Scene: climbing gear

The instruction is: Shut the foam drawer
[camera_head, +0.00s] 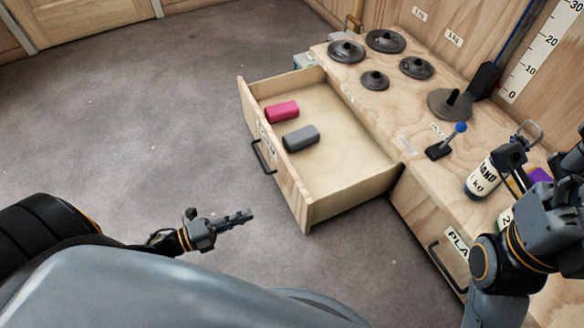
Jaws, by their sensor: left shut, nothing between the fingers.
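The foam drawer (303,201) is a light wooden drawer pulled well out of the bench toward the left. Its front carries a black bar handle (262,157) and a partly readable label. A red foam block (282,111) and a grey foam block (300,138) lie inside near the front panel. My left gripper (248,215) is shut and empty, in front of the drawer and below its handle in the picture, apart from it. My right arm (545,225) covers the bench's right end; dark parts near the bottle may be its gripper, but its fingers are unclear.
The wooden bench (395,120) holds several dark round weights (386,41), a blue-knobbed lever (459,128) and a labelled bottle (482,182). Another closed drawer with a black handle (447,268) is below right. The grey carpet (150,110) left of the drawer is clear.

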